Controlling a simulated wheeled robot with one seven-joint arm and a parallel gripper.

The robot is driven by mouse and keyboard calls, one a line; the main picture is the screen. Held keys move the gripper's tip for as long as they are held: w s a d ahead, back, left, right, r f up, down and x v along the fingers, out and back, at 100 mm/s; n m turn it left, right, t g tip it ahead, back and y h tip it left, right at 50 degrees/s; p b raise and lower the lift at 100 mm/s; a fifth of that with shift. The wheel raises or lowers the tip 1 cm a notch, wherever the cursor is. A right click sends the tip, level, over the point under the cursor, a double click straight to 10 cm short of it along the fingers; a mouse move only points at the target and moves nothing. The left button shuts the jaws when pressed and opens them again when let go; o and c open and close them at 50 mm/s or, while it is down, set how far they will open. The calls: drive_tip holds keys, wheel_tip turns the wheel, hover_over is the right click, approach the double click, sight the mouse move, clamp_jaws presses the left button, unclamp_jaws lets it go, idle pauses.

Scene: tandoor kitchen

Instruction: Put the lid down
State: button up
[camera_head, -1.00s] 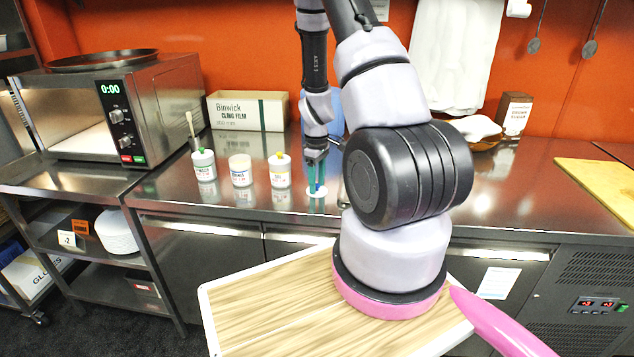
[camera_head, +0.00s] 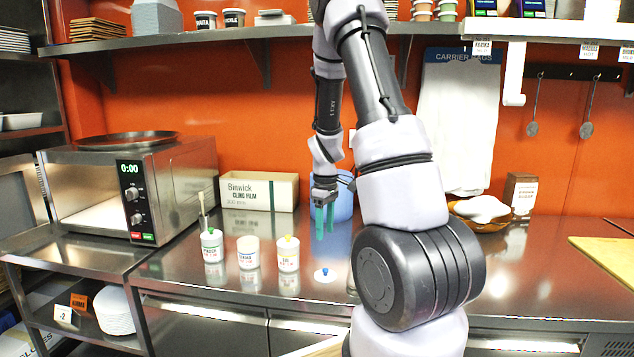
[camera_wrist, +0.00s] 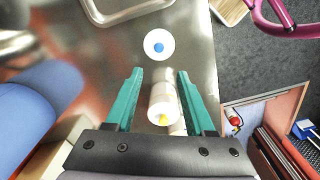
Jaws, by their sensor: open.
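The lid (camera_head: 325,276) is a small white disc with a blue knob. It lies flat, knob up, on the steel counter (camera_head: 400,240), to the right of the jars. It also shows in the wrist view (camera_wrist: 158,45), beyond the fingertips and touched by neither. My gripper (camera_head: 324,218) has teal fingers. It is open and empty, pointing down above the counter, above and behind the lid. In the wrist view my fingers (camera_wrist: 160,88) are spread apart. A jar with a yellow knob (camera_head: 288,254) shows between them lower in that view (camera_wrist: 163,108).
A cling film box (camera_head: 259,191) and a blue container (camera_head: 345,203) stand behind. The microwave (camera_head: 130,190) is at left. Counter right of the lid is partly hidden by my arm.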

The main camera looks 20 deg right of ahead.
drive_tip(key=s+a+r+m+t, duration=0.2)
drive_tip(key=a+r+m, duration=0.15)
drive_tip(key=r, duration=0.65)
drive_tip(key=s+a+r+m+t+y, duration=0.1)
drive_tip(key=s+a+r+m+t, duration=0.1)
drive_tip(key=s+r, duration=0.7)
drive_tip(key=s+a+r+m+t+y, duration=0.1)
drive_tip(key=s+a+r+m+t, duration=0.2)
drive_tip(key=r, duration=0.7)
drive_tip(key=s+a+m, duration=0.2)
drive_tip(key=s+a, duration=0.2)
drive_tip(key=s, duration=0.1)
drive_tip(key=shift+s+a, duration=0.3)
drive_tip(key=shift+s, duration=0.05)
